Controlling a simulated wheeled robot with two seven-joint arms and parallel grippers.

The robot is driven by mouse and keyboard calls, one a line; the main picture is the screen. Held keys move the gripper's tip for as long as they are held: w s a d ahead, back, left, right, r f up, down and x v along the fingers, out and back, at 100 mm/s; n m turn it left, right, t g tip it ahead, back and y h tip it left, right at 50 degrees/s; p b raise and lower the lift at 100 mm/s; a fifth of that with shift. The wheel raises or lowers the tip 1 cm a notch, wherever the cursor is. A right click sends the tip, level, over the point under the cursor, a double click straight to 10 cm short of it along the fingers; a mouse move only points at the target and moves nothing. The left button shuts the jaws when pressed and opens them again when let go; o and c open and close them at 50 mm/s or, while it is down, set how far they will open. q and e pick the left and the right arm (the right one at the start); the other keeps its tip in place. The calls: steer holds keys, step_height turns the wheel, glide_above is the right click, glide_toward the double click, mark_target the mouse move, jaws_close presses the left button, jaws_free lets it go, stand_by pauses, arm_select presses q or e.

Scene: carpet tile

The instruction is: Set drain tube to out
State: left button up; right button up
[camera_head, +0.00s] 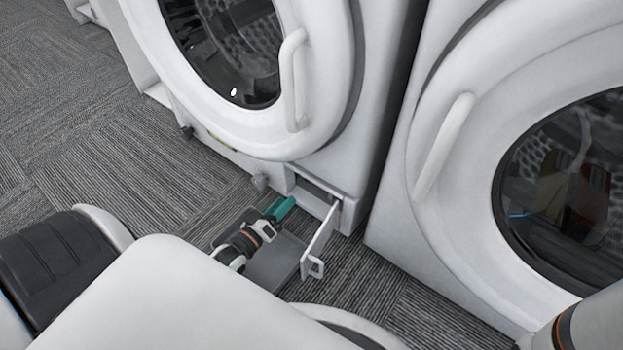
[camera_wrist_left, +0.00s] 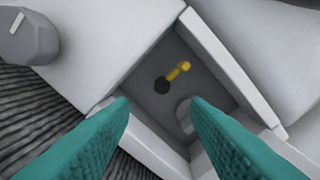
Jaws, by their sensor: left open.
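The drain tube (camera_wrist_left: 179,71) is a short yellow piece inside the open compartment low on the left washing machine, next to a dark round hole (camera_wrist_left: 161,86). In the head view the compartment (camera_head: 318,190) shows, but the tube is hidden. The compartment's white door (camera_head: 319,240) stands swung outward. My left gripper (camera_head: 281,207) has teal fingers and is in front of the compartment, left of the door. In the left wrist view its fingertips (camera_wrist_left: 160,106) are apart with nothing between them, in front of the tube and not touching it. My right gripper does not show.
A grey round knob-like part (camera_wrist_left: 30,38) is at the upper left in the wrist view. A second washing machine (camera_head: 440,190) stands on the right. Open carpet (camera_head: 110,130) lies to the left.

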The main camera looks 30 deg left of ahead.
arm_select(q)
steer(key=w+b, duration=0.1)
steer(key=w, duration=0.2)
steer(key=w+b, duration=0.2)
steer(key=w, duration=0.1)
steer(key=w+b, duration=0.2)
steer(key=w, duration=0.2)
steer(key=shift+w+d, duration=0.1)
steer(key=shift+d, duration=0.3)
steer(key=shift+w+r+b, duration=0.1)
steer(key=shift+w+b, duration=0.2)
steer(key=shift+w, duration=0.1)
jaws_close()
